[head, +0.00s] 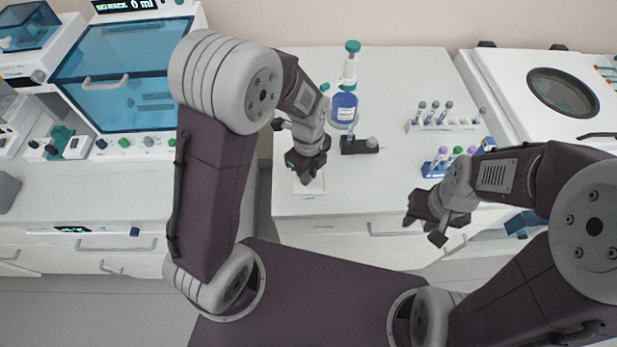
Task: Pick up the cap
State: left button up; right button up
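I cannot make out a loose cap for certain in the head view; one may be hidden under my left gripper. My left gripper (303,178) points down just above a small white pad (311,188) near the front of the middle bench, and covers part of it. Its fingers are dark and bunched, so I cannot tell whether it is open or holds anything. My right gripper (424,231) is in front of the bench's front edge, its fingers apart and nothing seen between them. Capped tubes stand in a blue-and-white rack (440,165) and in a white rack (442,124).
A blue-labelled container (344,107) stands behind my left gripper, with a teal-topped bottle (350,70) behind it. A small black device (360,146) with a grey knob is beside it. The bench top (350,190) is clear at front centre. A white lidded machine (535,90) stands at right.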

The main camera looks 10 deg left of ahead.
aim_at(311, 179)
pick_arm(q)
grip_shut()
jog(key=shift+r, duration=0.35)
jog(key=r, duration=0.4)
jog(key=shift+s+d, duration=0.15)
jog(key=shift+d, duration=0.2)
jog(key=s+d+r, duration=0.6)
jog(key=s+d, duration=0.1)
jog(key=d, duration=0.1)
jog(key=shift+d+r, duration=0.2)
